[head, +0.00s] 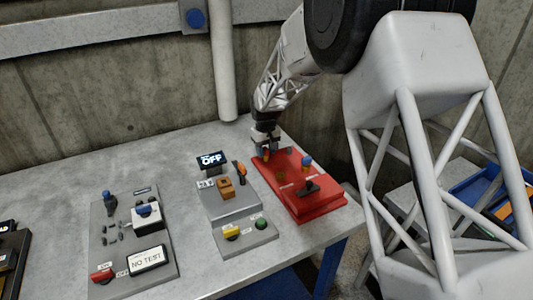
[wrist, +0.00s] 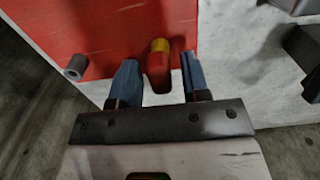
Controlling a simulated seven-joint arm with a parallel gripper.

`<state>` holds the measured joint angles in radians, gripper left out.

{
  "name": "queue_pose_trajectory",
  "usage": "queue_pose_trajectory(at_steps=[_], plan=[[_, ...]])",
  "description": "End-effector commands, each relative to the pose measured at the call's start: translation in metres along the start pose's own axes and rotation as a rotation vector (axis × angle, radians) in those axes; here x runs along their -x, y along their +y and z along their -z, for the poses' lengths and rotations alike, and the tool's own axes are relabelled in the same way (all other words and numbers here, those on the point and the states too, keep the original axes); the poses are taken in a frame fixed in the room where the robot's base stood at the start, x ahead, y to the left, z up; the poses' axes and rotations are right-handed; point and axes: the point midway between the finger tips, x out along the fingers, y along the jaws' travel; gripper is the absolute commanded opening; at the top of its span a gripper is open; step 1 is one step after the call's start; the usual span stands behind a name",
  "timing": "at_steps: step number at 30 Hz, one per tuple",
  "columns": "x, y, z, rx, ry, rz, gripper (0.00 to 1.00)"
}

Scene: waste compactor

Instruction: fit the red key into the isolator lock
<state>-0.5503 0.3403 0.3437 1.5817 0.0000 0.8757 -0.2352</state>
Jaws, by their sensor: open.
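A small red piece with a yellow end (wrist: 157,64), which looks like the red key, stands at the edge of the red board in the wrist view. My gripper (wrist: 158,72) is open, with one blue finger on each side of the piece and visible gaps between. In the head view my gripper (head: 265,148) is low over the back left corner of the red board (head: 318,212). An orange block (head: 226,188) with a dark top opening sits on a grey panel under a display reading OFF (head: 211,160); I cannot tell for certain that it is the isolator lock.
An orange-handled item (head: 240,172) stands beside the orange block. An orange and blue piece (head: 307,162) and a black handle (head: 308,187) are on the red board. A grey panel with a NO TEST sign (head: 147,261) lies left. The back left table is clear.

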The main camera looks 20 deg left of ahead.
Motion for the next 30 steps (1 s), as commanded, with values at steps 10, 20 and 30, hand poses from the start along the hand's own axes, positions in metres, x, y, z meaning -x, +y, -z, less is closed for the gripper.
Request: queue_pose_trajectory(at_steps=[10,20,30], plan=[[0.0,0.0,0.0,0.0,0.0,0.0,0.15],[0.002,0.0,0.0,0.0,0.0,0.0,0.0],[0.016,0.0,0.0,0.0,0.001,0.0,0.0]])
